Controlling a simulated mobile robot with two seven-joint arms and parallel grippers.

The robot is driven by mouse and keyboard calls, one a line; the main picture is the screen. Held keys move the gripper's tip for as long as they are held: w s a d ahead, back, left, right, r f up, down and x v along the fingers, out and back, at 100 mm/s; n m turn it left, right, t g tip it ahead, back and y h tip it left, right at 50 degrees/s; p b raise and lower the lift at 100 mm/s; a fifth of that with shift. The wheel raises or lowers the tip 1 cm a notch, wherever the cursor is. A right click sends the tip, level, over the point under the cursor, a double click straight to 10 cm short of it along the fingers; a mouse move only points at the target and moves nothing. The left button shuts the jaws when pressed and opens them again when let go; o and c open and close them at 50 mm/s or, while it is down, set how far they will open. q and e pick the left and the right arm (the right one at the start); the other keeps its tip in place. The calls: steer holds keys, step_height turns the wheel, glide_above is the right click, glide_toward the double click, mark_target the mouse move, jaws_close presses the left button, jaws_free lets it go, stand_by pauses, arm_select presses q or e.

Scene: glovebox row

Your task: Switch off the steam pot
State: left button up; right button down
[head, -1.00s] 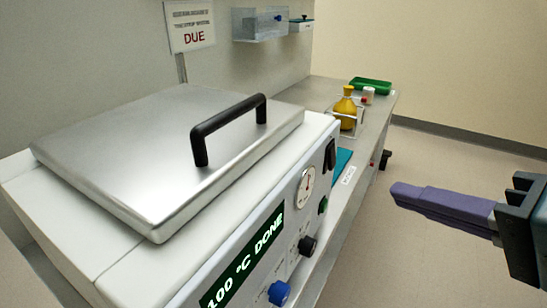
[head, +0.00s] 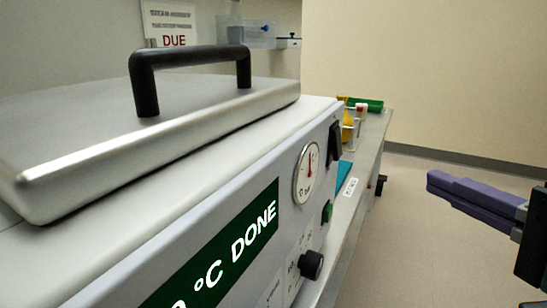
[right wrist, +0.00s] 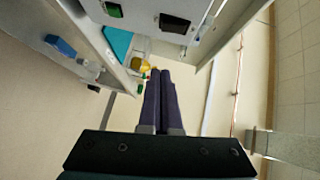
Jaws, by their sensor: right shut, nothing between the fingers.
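The steam pot (head: 232,175) fills the left of the head view, with its metal lid (head: 70,140) down and a black handle (head: 145,92) on top. Its front panel shows a green display (head: 225,250) ending in "°C DONE", a round gauge (head: 307,173), a black rocker switch (head: 334,143), a green switch (head: 327,211) and a black knob (head: 311,264). My right gripper (head: 432,184), with purple fingers, is shut and empty, to the right of the panel and apart from it. The right wrist view shows its closed fingers (right wrist: 165,80) too. My left gripper is not in view.
The bench (head: 370,150) runs on beyond the pot, holding a green tray (head: 368,103), a yellow bottle (head: 347,118) and a teal item (head: 343,174). A "DUE" sign (head: 171,25) stands behind the lid. The floor (head: 420,240) to the right is clear.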

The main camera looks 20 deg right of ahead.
glide_toward(337, 143)
steer(key=w+d+f, duration=0.3)
steer(key=w+d, duration=0.1)
steer(key=d, duration=0.2)
steer(key=w+a, duration=0.3)
steer(key=shift+w+f, duration=0.15)
steer(key=shift+f, duration=0.1)
steer(key=shift+w+a+f+m+t+b, duration=0.2)
steer(key=shift+w+a+m+t+b, duration=0.15)
steer(key=shift+b, duration=0.7)
steer(key=shift+d, duration=0.1)
